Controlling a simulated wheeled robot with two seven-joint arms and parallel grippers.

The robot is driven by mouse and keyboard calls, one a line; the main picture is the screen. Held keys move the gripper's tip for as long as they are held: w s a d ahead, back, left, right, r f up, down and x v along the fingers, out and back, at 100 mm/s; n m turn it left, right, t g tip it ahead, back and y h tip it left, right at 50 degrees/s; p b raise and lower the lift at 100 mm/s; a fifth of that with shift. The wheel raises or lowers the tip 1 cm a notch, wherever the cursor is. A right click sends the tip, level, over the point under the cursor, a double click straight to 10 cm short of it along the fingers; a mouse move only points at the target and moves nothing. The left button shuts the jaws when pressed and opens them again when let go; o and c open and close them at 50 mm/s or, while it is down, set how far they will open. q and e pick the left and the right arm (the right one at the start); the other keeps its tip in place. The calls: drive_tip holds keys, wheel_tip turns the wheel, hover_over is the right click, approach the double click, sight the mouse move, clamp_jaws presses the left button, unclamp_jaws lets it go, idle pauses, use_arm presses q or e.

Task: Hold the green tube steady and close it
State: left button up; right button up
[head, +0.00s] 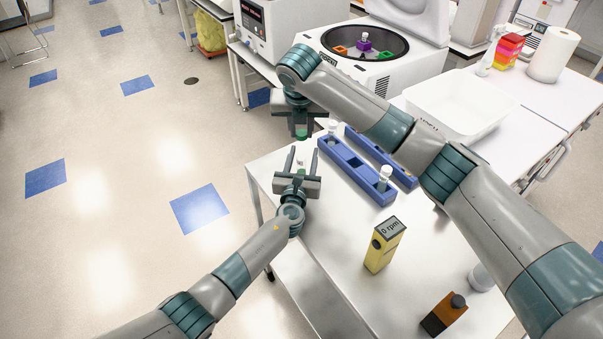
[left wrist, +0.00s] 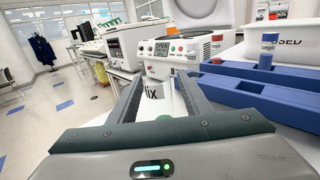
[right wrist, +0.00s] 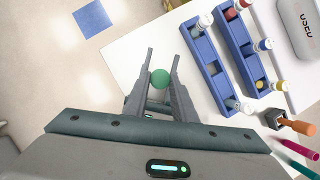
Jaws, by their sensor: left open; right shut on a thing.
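My right gripper (head: 302,131) points down above the table's left corner, shut on a round green cap. The green cap (right wrist: 160,77) shows between its fingers in the right wrist view. My left gripper (head: 303,160) is open just below it, fingers pointing up the picture. A small pale piece (head: 300,159), seemingly the tube's body, shows between the left fingers. In the left wrist view a white surface with the letters "ix" (left wrist: 152,93) lies between the open fingers. Whether the tube is joined to the cap is not clear.
Two blue racks (head: 352,168) with capped tubes stand just right of the grippers. A yellow "0 rpm" device (head: 384,246) and an orange-brown bottle (head: 444,315) stand nearer. A white tray (head: 455,105) and an open centrifuge (head: 400,75) are behind. Floor lies left of the table.

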use_arm(q)
clamp_jaws()
use_arm(e)
hover_over(301, 156)
drive_tip(key=s, duration=0.1)
drive_tip(key=shift+s+f, duration=0.1)
drive_tip(key=shift+f, duration=2.35)
drive_tip(key=shift+f, duration=0.15)
drive_tip(key=shift+f, duration=0.75)
drive_tip(key=shift+f, duration=0.55)
